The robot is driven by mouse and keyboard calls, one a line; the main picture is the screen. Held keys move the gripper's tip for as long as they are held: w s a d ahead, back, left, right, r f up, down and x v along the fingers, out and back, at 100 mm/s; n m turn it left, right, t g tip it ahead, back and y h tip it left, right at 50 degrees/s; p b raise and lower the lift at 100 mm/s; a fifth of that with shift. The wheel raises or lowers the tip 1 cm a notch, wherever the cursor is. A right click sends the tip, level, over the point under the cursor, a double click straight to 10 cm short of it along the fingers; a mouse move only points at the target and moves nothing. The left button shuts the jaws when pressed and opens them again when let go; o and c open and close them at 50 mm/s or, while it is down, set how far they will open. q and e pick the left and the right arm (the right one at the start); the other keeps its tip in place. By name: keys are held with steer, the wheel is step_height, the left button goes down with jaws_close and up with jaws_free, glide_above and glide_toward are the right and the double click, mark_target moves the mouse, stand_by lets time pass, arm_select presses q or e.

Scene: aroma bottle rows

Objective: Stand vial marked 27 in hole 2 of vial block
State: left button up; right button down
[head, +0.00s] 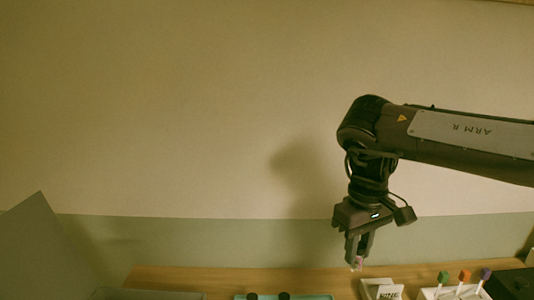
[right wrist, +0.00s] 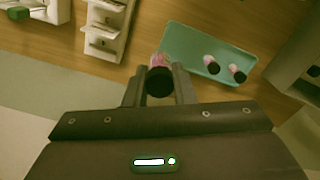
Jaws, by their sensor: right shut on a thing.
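My right gripper (head: 357,260) hangs fingers down above the wooden table in the head view. It is shut on a small vial (right wrist: 159,76), which has a black cap and a pinkish body and sits between the two fingertips in the right wrist view. Its number cannot be read. A white stepped block (right wrist: 107,28) lies ahead and to the left in the right wrist view; I cannot tell whether it is the vial block, and no hole numbers are legible. Two more black-capped pink vials (right wrist: 211,64) (right wrist: 237,73) are in a teal tray (right wrist: 190,42). My left gripper is out of view.
A white holder (head: 428,294) with green, orange and purple-topped items stands at the right. A white piece with lettering (head: 389,292) is beside it. A grey object (right wrist: 290,62) is right of the tray. Bare wood (head: 215,278) shows along the wall.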

steer(key=m, duration=0.1)
steer(key=d+m, duration=0.1)
steer(key=m, duration=0.3)
steer(key=shift+s+d+f, duration=0.15)
steer(key=shift+s+f, duration=0.2)
steer(key=shift+s, duration=0.05)
